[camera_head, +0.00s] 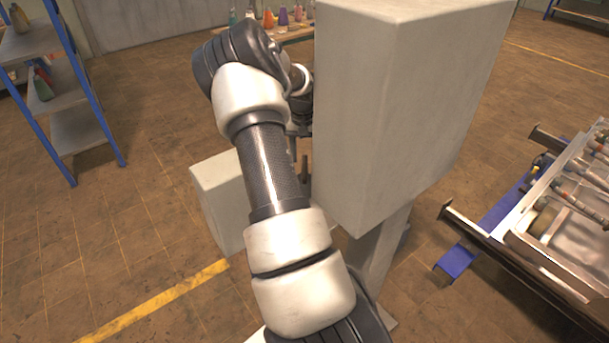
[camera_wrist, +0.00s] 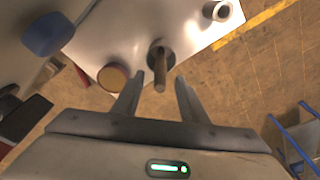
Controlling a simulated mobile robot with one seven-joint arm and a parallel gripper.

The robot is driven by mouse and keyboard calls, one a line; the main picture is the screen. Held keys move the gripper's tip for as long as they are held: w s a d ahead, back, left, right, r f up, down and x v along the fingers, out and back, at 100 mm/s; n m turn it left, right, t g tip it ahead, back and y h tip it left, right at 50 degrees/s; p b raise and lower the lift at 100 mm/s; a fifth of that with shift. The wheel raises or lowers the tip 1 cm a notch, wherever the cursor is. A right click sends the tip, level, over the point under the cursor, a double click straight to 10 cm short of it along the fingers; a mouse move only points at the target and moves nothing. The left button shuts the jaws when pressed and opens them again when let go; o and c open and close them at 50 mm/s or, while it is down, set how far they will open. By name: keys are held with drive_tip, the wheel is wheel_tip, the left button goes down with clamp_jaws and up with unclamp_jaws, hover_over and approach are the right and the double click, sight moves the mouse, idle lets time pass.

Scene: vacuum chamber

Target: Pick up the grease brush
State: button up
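In the wrist view, a brown handle (camera_wrist: 160,82) points up toward the camera from a dark round base or holder on a pale surface (camera_wrist: 195,45). It looks like the grease brush, but its bristles cannot be seen. My gripper (camera_wrist: 161,82) is open, with one finger on each side of the handle. There are gaps at both sides and nothing is gripped. In the head view, my arm and a large pale block hide most of the gripper and the brush cannot be made out.
In the wrist view, a round tan-topped container (camera_wrist: 113,78) stands close left of the handle. A blue object (camera_wrist: 48,35) lies farther left and a small white cup (camera_wrist: 217,10) at the upper right. In the head view, a shelf (camera_head: 82,128) stands left and a tool-laden cart (camera_head: 490,250) right.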

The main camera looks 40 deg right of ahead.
drive_tip(key=f, duration=0.5)
drive_tip(key=shift+w+d+f, duration=0.25)
drive_tip(key=shift+d+f, duration=0.05)
drive_tip(key=shift+f, duration=0.05)
clamp_jaws()
